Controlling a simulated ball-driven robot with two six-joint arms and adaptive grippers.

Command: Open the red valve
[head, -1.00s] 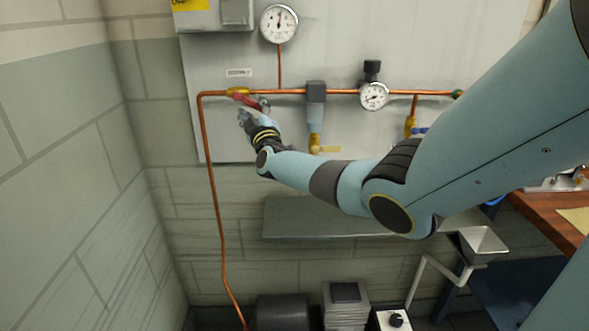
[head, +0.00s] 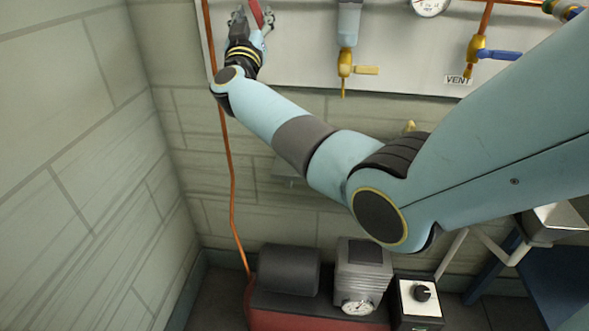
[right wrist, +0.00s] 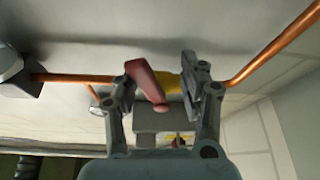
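The red valve handle (head: 256,12) is at the top edge of the head view, beside my right gripper's fingers (head: 252,18). Its yellow valve body and the pipe it sits on are cut off there. In the right wrist view, the red handle (right wrist: 147,84) lies between the two spread fingers of my right gripper (right wrist: 163,85), close to the left finger. I cannot tell whether it touches that finger. The yellow valve body (right wrist: 168,83) is behind it on the copper pipe. My right gripper is open. My left gripper is not in view.
A copper pipe (head: 230,165) runs down the wall behind my right wrist. A valve with a yellow handle (head: 365,70) and one with a blue handle (head: 499,54) are to the right. A pump-like machine (head: 290,271) stands below.

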